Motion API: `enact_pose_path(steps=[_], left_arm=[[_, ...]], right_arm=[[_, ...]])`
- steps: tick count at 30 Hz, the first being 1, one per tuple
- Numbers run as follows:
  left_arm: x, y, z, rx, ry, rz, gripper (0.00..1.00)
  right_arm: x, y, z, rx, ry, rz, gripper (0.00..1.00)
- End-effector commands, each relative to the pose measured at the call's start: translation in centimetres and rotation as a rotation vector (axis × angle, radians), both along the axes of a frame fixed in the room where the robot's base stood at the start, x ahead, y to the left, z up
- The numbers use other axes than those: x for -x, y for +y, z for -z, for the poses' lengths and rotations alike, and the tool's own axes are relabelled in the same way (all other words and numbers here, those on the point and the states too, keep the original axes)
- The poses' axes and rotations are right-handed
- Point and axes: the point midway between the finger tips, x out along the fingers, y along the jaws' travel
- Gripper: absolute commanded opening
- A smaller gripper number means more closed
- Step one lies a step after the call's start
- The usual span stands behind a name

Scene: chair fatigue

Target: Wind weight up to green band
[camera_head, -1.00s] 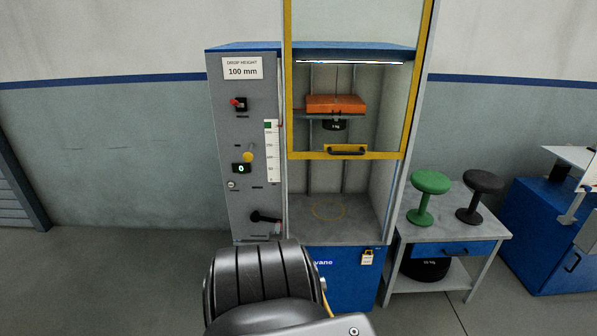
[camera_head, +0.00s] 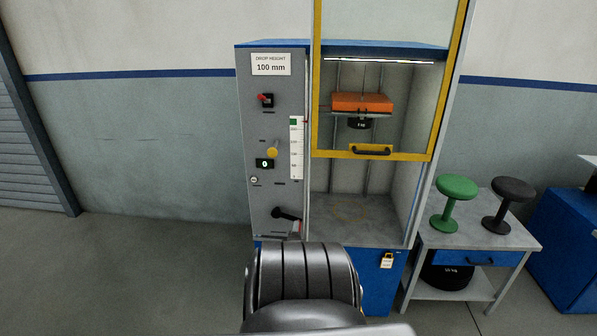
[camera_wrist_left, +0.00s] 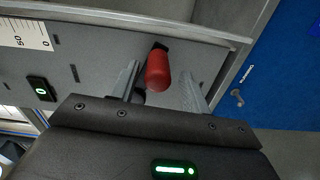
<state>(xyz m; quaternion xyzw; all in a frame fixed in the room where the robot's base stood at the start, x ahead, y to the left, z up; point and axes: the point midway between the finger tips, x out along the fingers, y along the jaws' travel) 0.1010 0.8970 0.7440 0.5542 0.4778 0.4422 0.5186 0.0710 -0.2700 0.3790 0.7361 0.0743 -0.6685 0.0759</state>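The orange weight block (camera_head: 362,103) hangs high in the machine bay, with a black weight (camera_head: 360,123) under it. The green band (camera_head: 294,122) is near the top of the white scale (camera_head: 296,148) on the grey panel. The black crank (camera_head: 287,213) is low on the panel. Its red grip (camera_wrist_left: 158,70) shows in the left wrist view between the two fingers of my left gripper (camera_wrist_left: 160,88). The fingers are apart, with gaps on both sides of the grip. In the head view my left arm hides most of this gripper. My right gripper is not in view.
A yellow-framed guard (camera_head: 371,154) covers the upper bay. A yellow knob (camera_head: 272,152), a display reading 0 (camera_head: 265,163) and a red switch (camera_head: 265,99) are on the panel. A side table (camera_head: 470,236) with green (camera_head: 456,192) and black (camera_head: 511,193) stools stands right.

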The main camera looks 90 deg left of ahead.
Motion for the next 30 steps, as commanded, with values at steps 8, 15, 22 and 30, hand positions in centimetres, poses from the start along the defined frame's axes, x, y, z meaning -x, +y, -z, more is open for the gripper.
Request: enact_pose_path(steps=[8,15,22,30], left_arm=[[-0.3,-0.1,-0.3,-0.002,-0.003,0.003,0.46],[0.5,-3.5,-0.8,0.002,-0.003,0.002,0.46],[1.2,-7.9,-0.6,0.001,-0.004,0.001,0.46],[1.6,-10.4,-0.2,-0.001,-0.002,0.0,0.46]], right_arm=[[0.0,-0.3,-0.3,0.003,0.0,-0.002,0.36],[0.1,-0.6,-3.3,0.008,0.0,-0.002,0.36],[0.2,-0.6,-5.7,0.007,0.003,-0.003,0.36],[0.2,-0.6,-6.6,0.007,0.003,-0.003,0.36]])
